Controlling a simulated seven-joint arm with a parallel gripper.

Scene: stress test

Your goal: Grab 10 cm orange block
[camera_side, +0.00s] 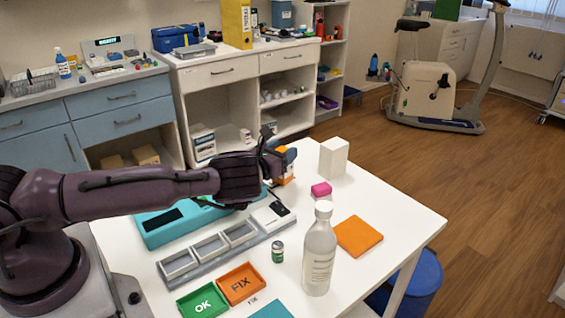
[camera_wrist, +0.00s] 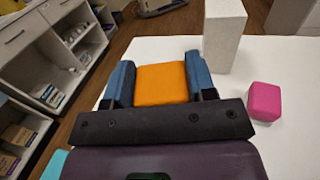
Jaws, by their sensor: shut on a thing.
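My gripper (camera_wrist: 160,72) is shut on an orange block (camera_wrist: 161,85), with one blue finger against each side of it. In the side view my gripper (camera_side: 284,160) is at the back edge of the white table, and only a small part of the orange block (camera_side: 287,180) shows below the blue finger. I cannot tell whether the block touches the table or is just above it. The block's size is not marked.
A tall white block (camera_side: 333,158) and a pink block (camera_side: 321,189) stand just right of my gripper. The table's right side is clear.

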